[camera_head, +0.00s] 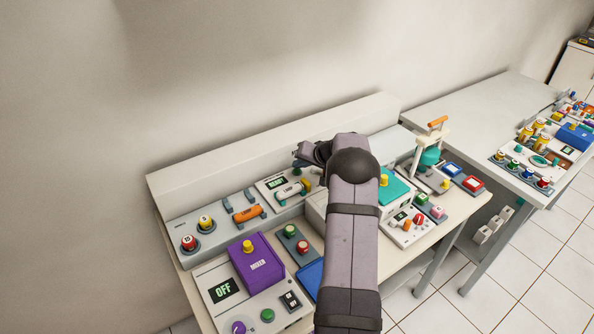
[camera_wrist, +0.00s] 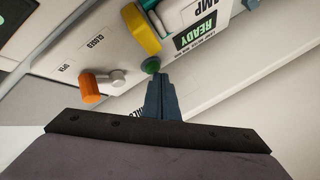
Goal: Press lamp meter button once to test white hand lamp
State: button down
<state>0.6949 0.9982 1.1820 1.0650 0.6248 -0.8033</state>
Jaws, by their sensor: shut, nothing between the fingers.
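The lamp meter shows a green READY display (camera_head: 277,183), also seen in the wrist view (camera_wrist: 195,31). The white hand lamp (camera_head: 289,193) lies on the meter in front of the display; its yellow end (camera_wrist: 141,30) shows in the wrist view. A round green button (camera_wrist: 151,65) sits just beyond that yellow end. My gripper (camera_wrist: 155,77) is shut and empty, its tips at the button and covering its lower edge. Whether they touch or press it cannot be told.
An orange-tipped lever (camera_wrist: 90,88) marked OPEN and CLOSED is left of my fingers. An orange lamp (camera_head: 249,214) lies on a neighbouring stand. A purple mixer (camera_head: 258,264) stands at the front. A backboard (camera_head: 270,140) runs behind the devices.

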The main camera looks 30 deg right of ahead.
aim_at(299, 175)
jog(key=shift+f+b, duration=0.4)
jog(key=shift+b, duration=0.1)
dwell(0.8)
jog(key=shift+r, duration=1)
jog(key=shift+r+p, duration=1.35)
jog(key=shift+r, duration=1.15)
